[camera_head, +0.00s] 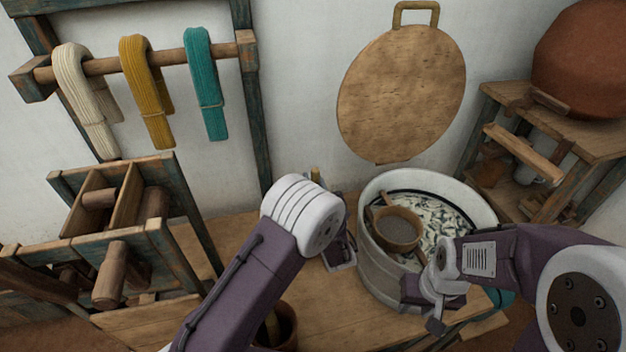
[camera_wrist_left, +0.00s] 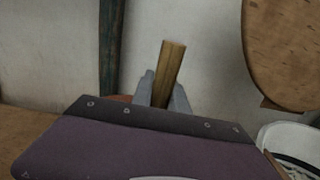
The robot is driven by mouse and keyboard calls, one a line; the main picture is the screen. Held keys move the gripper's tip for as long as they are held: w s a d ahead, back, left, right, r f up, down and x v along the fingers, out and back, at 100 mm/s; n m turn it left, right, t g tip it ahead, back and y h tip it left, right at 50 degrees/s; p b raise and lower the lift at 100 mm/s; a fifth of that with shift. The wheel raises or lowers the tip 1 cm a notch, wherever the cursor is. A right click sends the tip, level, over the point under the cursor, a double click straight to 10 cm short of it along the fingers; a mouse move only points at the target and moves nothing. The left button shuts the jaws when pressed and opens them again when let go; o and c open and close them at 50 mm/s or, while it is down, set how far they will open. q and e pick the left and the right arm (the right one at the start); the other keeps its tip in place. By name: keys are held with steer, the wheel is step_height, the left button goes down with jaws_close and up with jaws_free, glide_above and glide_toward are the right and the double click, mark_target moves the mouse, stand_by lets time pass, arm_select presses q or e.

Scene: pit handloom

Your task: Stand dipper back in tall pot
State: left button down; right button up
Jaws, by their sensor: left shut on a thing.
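In the left wrist view, my left gripper (camera_wrist_left: 163,92) is shut on an upright wooden handle (camera_wrist_left: 173,68), which I take to be the dipper's. Its lower end is hidden behind my gripper body. In the head view my left arm covers most of that gripper, and a short wooden tip (camera_head: 315,173) shows just beyond the wrist. A reddish-brown rim (camera_wrist_left: 122,98) shows behind the fingers in the wrist view; I cannot tell if it is the tall pot. My right gripper (camera_head: 435,305) is by the front of the white tub; its finger gap is unclear.
The white tub (camera_head: 374,268) holds pale flecked contents and a brown bowl (camera_head: 397,229). A brown pot (camera_head: 288,328) stands at the front, partly behind my left arm. A round board (camera_head: 402,92) hangs on the wall. The loom frame (camera_head: 182,195) stands left, a shelf (camera_head: 585,135) right.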

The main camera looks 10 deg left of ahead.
arm_select(q)
steer(key=c, duration=1.2)
jaws_free()
steer(key=p+v, duration=0.1)
steer(key=v, duration=0.7)
steer(key=shift+d+r, duration=0.1)
steer(key=shift+s+d, duration=0.1)
steer(key=shift+s, duration=0.4)
